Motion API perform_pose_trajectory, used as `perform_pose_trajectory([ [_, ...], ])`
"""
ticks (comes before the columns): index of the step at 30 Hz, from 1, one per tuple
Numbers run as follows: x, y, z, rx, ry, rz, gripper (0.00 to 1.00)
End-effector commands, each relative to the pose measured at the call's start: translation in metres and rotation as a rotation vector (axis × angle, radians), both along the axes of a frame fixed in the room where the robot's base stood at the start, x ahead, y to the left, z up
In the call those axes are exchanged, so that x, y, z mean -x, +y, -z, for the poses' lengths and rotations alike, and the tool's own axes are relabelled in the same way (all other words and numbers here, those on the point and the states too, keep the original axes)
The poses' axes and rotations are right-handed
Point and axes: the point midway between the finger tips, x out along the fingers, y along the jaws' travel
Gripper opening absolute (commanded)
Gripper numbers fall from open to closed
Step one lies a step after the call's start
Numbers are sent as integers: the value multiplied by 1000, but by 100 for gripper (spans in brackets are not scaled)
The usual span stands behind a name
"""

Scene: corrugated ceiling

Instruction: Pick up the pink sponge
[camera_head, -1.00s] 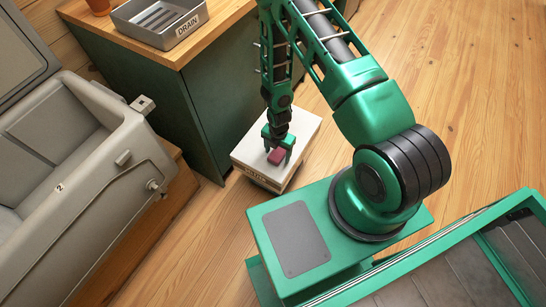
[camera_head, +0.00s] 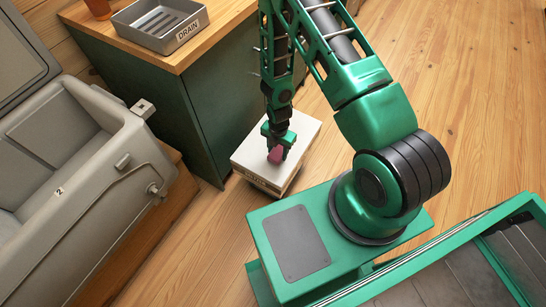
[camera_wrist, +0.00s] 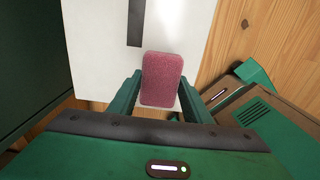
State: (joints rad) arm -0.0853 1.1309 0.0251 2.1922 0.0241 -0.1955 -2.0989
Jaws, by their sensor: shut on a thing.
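The pink sponge (camera_wrist: 161,79) is a rounded block between the two green fingers of my gripper (camera_wrist: 160,98) in the wrist view. My gripper (camera_head: 277,150) is shut on the sponge (camera_head: 275,156), which also shows in the head view above the white box (camera_head: 305,133). The sponge is tilted in the head view. I cannot tell how large the gap is between the sponge and the box top.
A green cabinet with a wooden top (camera_head: 95,42) stands behind the box and carries a grey tray labelled DRAIN (camera_head: 160,22). A grey open container (camera_head: 100,165) stands at the left. Wooden floor (camera_head: 470,90) is clear at the right.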

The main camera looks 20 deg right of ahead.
Motion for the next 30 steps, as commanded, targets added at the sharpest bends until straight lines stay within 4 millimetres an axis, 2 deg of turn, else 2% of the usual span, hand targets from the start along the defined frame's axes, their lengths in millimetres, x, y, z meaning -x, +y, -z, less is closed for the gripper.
perform_pose_trajectory([
  [1, 5, 12, -7, -3, 0, -7, 20],
  [6, 25, 45, -30, -1, 1, -8, 20],
  [15, 49, 88, -60, 0, 0, -4, 20],
  [21, 56, 100, -68, 0, 0, -2, 20],
  [30, 57, 102, -69, 1, 1, -1, 20],
])
